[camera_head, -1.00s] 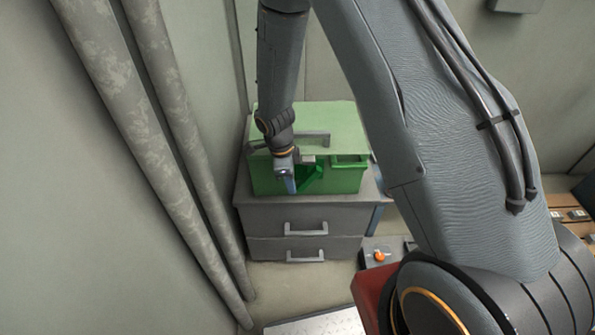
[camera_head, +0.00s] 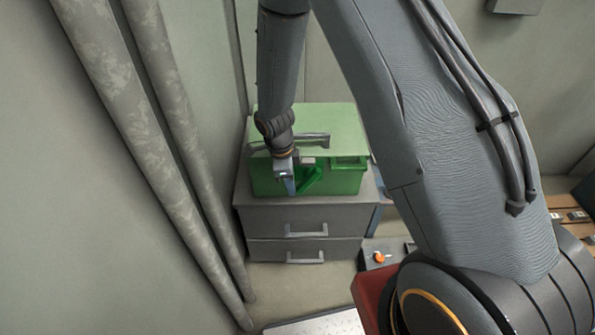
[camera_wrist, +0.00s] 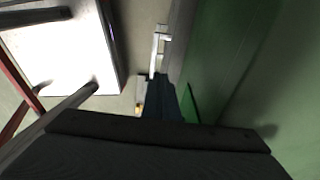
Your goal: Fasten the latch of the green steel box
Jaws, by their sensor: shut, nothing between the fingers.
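The green steel box (camera_head: 338,183) stands on a grey drawer cabinet in the head view. Its lighter green lid (camera_head: 340,118) is on top and has a grey handle (camera_head: 312,138). My gripper (camera_head: 289,186) is shut and empty, pointing down close in front of the box's front face, left of the middle. Whether it touches the box I cannot tell. A darker green slanted piece shows beside the fingers. The latch cannot be made out clearly; my gripper may cover it. In the wrist view the box's green side (camera_wrist: 232,65) fills the right, next to my dark fingers (camera_wrist: 160,95).
The grey cabinet (camera_head: 270,219) has two drawers with bar handles. Thick pipes (camera_head: 165,150) run along the left wall. A small control box with an orange knob (camera_head: 379,257) is at the lower right. A pale plate (camera_head: 320,326) lies on the floor in front.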

